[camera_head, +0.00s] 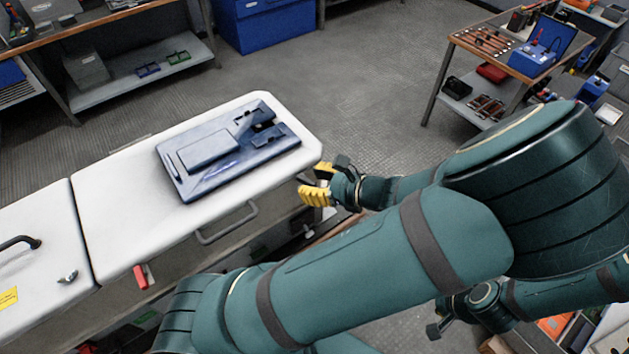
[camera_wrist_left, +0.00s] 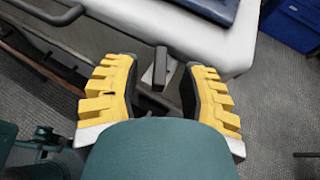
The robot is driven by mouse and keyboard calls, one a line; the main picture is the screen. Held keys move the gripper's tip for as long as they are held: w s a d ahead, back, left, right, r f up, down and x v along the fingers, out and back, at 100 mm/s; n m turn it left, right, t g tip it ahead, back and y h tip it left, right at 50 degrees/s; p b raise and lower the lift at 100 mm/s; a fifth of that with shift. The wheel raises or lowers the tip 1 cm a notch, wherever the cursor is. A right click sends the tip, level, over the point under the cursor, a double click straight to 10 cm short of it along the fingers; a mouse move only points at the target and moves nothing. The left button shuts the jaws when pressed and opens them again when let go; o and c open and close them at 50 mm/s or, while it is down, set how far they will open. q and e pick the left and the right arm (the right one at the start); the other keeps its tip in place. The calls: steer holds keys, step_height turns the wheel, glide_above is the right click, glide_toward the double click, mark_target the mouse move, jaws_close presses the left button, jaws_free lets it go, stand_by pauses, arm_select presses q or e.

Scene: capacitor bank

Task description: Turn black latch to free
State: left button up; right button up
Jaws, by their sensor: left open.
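My left gripper (camera_head: 319,183) is at the right end of the white-topped cabinet (camera_head: 110,215), just off its corner. In the left wrist view its two yellow-padded fingers (camera_wrist_left: 159,72) are spread apart. A small dark upright bar, which looks like the black latch (camera_wrist_left: 160,66), shows between the fingers by the cabinet's edge. I cannot tell whether a finger touches it. In the head view the latch cannot be made out clearly behind the gripper.
A blue tray with a flat case (camera_head: 228,150) lies on the cabinet lid. A grey handle (camera_head: 228,224) and a red latch (camera_head: 143,276) are on the cabinet's front. A tool table (camera_head: 520,60) stands at the back right. Bare floor (camera_head: 365,75) lies beyond the cabinet.

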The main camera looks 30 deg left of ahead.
arm_select(q)
steer(key=shift+o, duration=0.2)
jaws_close()
steer(key=n+g+p, duration=0.2)
steer(key=shift+w+r+g, duration=0.15)
steer(key=shift+w+g, duration=0.05)
steer(key=shift+g, duration=0.1)
steer(key=shift+w+a+n+g+h+p, duration=0.15)
steer(key=shift+n+g+h+p, duration=0.5)
steer(key=shift+n+g, duration=0.55)
steer(key=shift+w+a+n+g+h+p, duration=0.1)
steer(key=shift+w+n+g+h+p, duration=0.1)
steer(key=shift+n+g+h+p, duration=0.75)
steer(key=shift+w+a+n+g+h+p, duration=0.15)
steer(key=shift+n+g+h, duration=0.35)
steer(key=shift+n+g, duration=0.95)
